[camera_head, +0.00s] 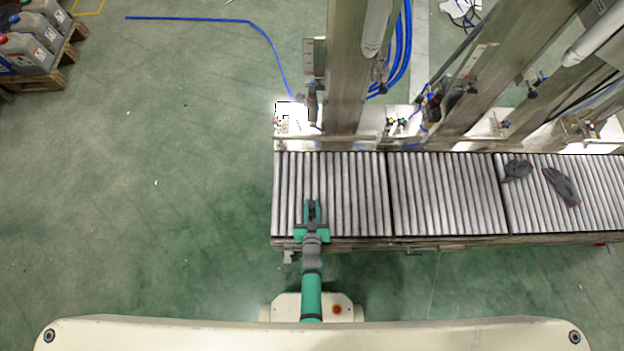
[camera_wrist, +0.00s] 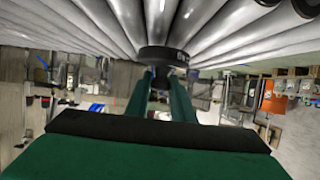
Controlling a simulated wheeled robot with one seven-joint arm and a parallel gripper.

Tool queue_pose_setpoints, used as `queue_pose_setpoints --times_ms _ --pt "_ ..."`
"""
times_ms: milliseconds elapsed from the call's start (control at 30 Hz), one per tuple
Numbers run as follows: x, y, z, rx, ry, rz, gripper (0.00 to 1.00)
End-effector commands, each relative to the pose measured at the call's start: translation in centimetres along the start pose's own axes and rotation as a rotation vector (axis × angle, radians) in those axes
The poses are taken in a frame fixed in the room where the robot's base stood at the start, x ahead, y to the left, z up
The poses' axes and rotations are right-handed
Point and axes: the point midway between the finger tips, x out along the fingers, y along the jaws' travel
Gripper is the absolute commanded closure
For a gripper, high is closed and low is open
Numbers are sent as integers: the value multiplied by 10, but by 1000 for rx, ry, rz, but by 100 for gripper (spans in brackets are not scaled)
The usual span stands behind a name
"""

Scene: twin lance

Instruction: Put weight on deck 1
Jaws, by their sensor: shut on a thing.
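My gripper (camera_head: 313,209) is over the left section of the roller conveyor (camera_head: 357,190), near its front edge. In the wrist view, its two green fingers (camera_wrist: 163,85) are shut on a dark round weight (camera_wrist: 163,55). The weight shows just in front of the metal rollers (camera_wrist: 228,15); whether it touches them cannot be told. In the head view the weight is hard to make out between the fingers. The conveyor has three sections side by side, and no deck number is readable.
Dark gloves (camera_head: 562,186) lie on the right conveyor section. Metal posts (camera_head: 348,65) and blue hoses stand behind the conveyor. A pallet with canisters (camera_head: 25,50) is at the far upper left. The middle section (camera_head: 450,195) is bare, and the green floor at left is mostly clear.

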Motion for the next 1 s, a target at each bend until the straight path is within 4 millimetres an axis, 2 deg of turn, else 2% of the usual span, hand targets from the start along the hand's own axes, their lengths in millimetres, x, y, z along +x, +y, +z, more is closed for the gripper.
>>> queue_pose_setpoints --times_ms 200,567,600,667,1000 --pt "6 0 11 0 4 0 100" --pt "7 0 13 1 3 0 100" --pt "6 0 14 1 1 0 74" --pt "6 0 14 1 1 0 60" --pt "6 0 13 1 1 0 60"
